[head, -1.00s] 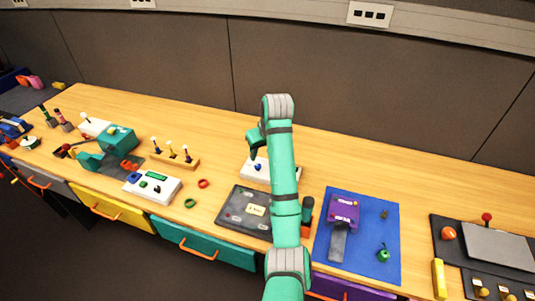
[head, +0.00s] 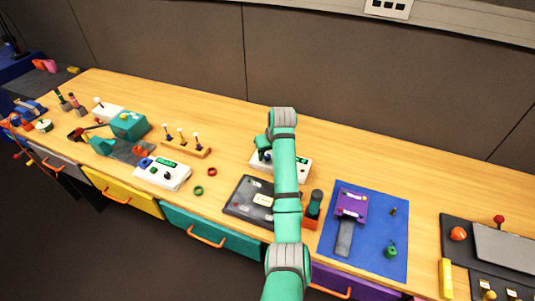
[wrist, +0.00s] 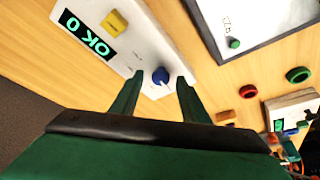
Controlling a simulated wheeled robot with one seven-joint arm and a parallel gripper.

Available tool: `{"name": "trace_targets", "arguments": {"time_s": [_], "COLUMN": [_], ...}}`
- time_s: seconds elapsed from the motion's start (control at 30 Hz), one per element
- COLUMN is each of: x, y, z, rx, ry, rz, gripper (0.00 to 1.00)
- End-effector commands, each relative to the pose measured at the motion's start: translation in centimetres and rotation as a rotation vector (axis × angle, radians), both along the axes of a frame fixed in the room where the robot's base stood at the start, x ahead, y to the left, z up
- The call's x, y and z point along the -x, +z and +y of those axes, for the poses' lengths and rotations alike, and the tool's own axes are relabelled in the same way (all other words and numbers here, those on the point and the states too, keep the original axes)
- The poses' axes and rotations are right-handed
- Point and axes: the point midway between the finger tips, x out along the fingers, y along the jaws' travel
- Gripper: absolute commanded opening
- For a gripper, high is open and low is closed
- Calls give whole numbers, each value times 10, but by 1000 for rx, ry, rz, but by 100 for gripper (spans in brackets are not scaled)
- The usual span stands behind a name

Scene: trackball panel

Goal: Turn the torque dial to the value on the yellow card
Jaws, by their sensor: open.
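In the head view the panel (head: 302,167) is partly hidden behind my arm. My gripper (wrist: 160,84) is open, with one finger on each side of the blue dial; I cannot tell whether they touch it. It also shows from the side in the head view (head: 262,148). A small pale yellow card (head: 263,200) lies on a dark tray; its writing is unreadable in the head view.
The dark tray (head: 237,208) lies just in front of the panel. A blue mat (head: 375,255) with a purple device (head: 352,203) is to the right. Red (head: 212,171) and green (head: 198,190) rings lie to the left. Bare wood lies behind the panel.

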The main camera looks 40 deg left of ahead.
Motion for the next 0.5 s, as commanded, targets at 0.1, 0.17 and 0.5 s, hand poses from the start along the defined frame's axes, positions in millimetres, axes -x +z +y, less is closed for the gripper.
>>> {"name": "trace_targets", "arguments": {"time_s": [0.1, 0.17, 0.5], "x": [1, 1, 3], "y": [-1, -1, 0], "z": [1, 2, 4], "rx": [0, 0, 1], "ry": [2, 3, 7], "rz": [0, 0, 1], "gripper": [42, 42, 1]}}
